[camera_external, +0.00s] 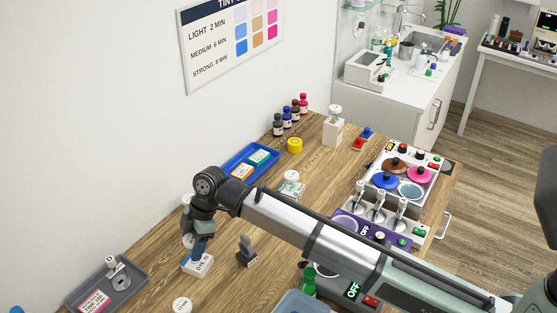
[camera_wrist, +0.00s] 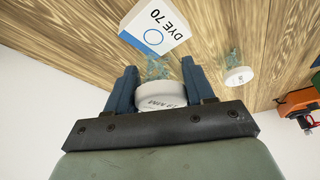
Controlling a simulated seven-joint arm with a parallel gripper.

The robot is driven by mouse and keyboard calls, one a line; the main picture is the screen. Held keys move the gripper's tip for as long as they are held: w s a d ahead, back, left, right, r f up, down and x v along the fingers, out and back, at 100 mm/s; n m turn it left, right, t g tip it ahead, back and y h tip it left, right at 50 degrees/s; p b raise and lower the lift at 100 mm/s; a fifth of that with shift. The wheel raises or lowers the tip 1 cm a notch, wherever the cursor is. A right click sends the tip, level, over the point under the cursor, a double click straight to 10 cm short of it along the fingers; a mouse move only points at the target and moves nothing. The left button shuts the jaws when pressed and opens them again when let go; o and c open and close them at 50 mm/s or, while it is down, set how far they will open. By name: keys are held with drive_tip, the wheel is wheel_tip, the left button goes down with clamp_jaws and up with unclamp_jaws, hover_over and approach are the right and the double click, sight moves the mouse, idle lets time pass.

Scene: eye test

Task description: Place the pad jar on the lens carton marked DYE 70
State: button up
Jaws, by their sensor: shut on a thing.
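My gripper (camera_wrist: 160,90) is shut on a jar with a white lettered lid (camera_wrist: 162,97) and a clear body with bluish contents. The lettering is too unclear to read. The white and blue carton marked DYE 70 (camera_wrist: 155,30) lies on the table just beyond the jar in the wrist view. In the external view my gripper (camera_external: 197,253) is right by the carton (camera_external: 199,265), and its fingers hide part of it. I cannot tell whether jar and carton touch. A second white-lidded jar (camera_wrist: 238,75) stands apart on the wood, right of the gripper.
A grey tray (camera_external: 122,291) lies at the left edge. A dark stamp-like stand (camera_external: 246,251) is right of the carton. Another white-lidded jar (camera_external: 291,177) and a blue tray (camera_external: 232,163) are behind. A purple-fronted rack (camera_external: 387,232) and pans stand to the right.

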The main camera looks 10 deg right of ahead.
drive_tip(key=shift+f, duration=1.65)
drive_tip(key=shift+f, duration=0.1)
drive_tip(key=o, duration=1)
drive_tip(key=shift+o, duration=0.2)
drive_tip(key=v, duration=1.2)
